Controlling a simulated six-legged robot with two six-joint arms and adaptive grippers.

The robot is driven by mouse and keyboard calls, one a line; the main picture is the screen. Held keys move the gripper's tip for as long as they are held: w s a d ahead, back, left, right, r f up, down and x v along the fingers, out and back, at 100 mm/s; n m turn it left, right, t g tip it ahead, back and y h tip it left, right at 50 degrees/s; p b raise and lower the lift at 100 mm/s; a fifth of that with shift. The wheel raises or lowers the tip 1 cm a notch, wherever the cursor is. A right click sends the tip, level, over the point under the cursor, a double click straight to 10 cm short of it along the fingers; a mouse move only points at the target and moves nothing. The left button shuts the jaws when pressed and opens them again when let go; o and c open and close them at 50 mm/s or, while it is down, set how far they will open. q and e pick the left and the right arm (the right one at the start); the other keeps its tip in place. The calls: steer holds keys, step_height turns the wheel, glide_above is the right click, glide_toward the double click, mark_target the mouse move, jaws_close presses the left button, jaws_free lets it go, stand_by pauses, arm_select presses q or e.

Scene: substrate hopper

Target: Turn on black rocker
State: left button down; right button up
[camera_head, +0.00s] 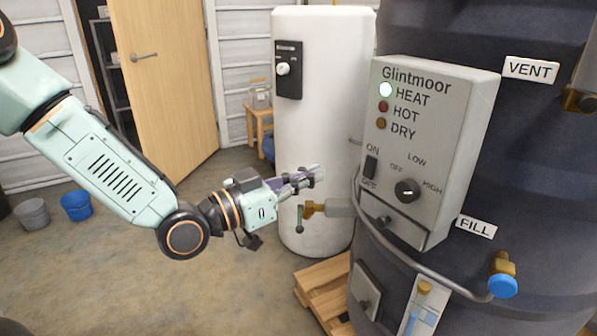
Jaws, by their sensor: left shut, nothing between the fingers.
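The black rocker (370,167) sits on the left part of the grey Glintmoor control box (448,150), between the ON and OFF labels. Which way it is pressed is too small to tell. My left gripper (316,176) comes in from the left, shut and empty. In the picture it is left of the rocker, apart from it, in front of the white tank. My right gripper is not in view.
A black knob (407,190) is right of the rocker. A curved metal pipe (400,262) runs below the box. A brass tap (313,209) sits just below my gripper in the picture. The white tank (325,110) stands behind. Floor at left is clear near two buckets (76,205).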

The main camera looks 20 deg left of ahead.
arm_select(q)
steer(key=shift+s+a+r+p, duration=0.1)
steer(key=shift+s+a+p, duration=0.2)
steer(key=shift+s, duration=0.15)
steer(key=shift+s+a+r+p, duration=0.1)
steer(key=shift+s+a+p, duration=0.05)
steer(key=shift+s+p, duration=0.2)
steer(key=shift+s, duration=0.2)
steer(key=shift+w, duration=0.1)
steer(key=s+a+f+n+g+y, duration=0.1)
steer(key=s+f+n+g+y, duration=0.25)
steer(key=f, duration=0.75)
steer(key=s+a+f+n+g+y, duration=0.1)
steer(key=s+f+n+g+y, duration=0.3)
steer(key=f, duration=0.7)
steer(key=s+f+g+y, duration=0.1)
steer(key=s+f+g, duration=0.3)
steer(key=s+f, duration=0.3)
steer(key=s+f+g+y, duration=0.1)
steer(key=s+f+g, duration=0.3)
steer(key=s, duration=1.2)
step_height(320, 180, down, 3)
steer(key=shift+s+d+f+m, duration=0.15)
steer(key=shift+d+m, duration=0.05)
steer(key=shift+m, duration=0.15)
